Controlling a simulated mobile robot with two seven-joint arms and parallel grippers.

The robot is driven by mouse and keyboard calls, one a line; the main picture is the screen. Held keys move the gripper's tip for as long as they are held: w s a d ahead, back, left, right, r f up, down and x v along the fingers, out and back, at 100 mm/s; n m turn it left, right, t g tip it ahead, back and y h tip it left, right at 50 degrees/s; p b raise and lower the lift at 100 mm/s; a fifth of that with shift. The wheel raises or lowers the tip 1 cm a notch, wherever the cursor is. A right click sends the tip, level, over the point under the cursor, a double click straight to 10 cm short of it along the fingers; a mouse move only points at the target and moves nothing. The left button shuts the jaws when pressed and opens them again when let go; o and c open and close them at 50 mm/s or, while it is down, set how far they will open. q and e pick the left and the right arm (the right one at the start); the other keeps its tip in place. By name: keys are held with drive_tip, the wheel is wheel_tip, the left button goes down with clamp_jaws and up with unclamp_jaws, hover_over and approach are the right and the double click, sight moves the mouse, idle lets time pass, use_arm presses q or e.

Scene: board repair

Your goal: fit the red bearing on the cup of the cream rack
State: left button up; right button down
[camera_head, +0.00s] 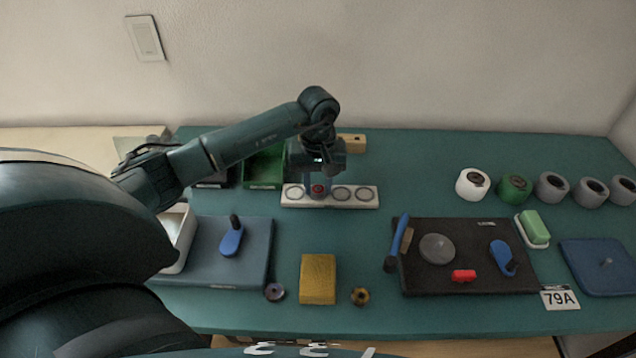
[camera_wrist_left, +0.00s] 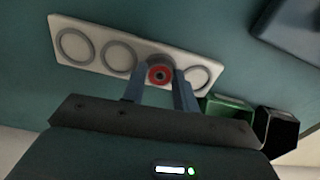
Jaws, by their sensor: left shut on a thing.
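The cream rack (camera_head: 330,203) is a long strip with a row of round grey cups; it crosses the top of the left wrist view (camera_wrist_left: 95,31). My left gripper (camera_head: 318,184) points down over it, shut on the red bearing (camera_head: 318,189). In the left wrist view the bearing (camera_wrist_left: 160,74) sits between the two fingers (camera_wrist_left: 160,88), a red ring with a dark centre. It lines up with the second cup from the left in the head view and hides much of that cup. I cannot tell whether it touches the cup. My right gripper is not in view.
A green bin (camera_head: 264,167) and a dark bin (camera_head: 213,180) stand left of the rack. A blue-grey mat (camera_head: 205,268) and a black mat (camera_head: 465,283) lie in front, with a yellow block (camera_head: 318,279) between. Several rollers (camera_head: 472,184) line the right. Teal table is clear right of the rack.

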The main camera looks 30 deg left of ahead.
use_arm(q)
drive_tip(key=shift+s+f, duration=0.1)
drive_tip(key=shift+f, duration=0.2)
drive_tip(key=o, duration=0.9)
drive_tip(key=shift+f, duration=0.1)
drive_tip(key=shift+s+a, duration=0.1)
drive_tip(key=shift+c, duration=0.6)
drive_tip(key=shift+o, duration=1.9)
drive_tip(key=shift+a+r, duration=0.15)
drive_tip(key=shift+r, duration=0.35)
drive_tip(key=shift+r+p, duration=0.55)
drive_tip(key=shift+p, duration=0.05)
drive_tip(key=shift+w+d+r+p, duration=0.1)
drive_tip(key=shift+r+p, duration=0.65)
drive_tip(key=shift+r, duration=0.6)
drive_tip(key=shift+w+d+r+p, duration=0.1)
drive_tip(key=shift+r+p, duration=0.6)
drive_tip(key=shift+r, duration=0.65)
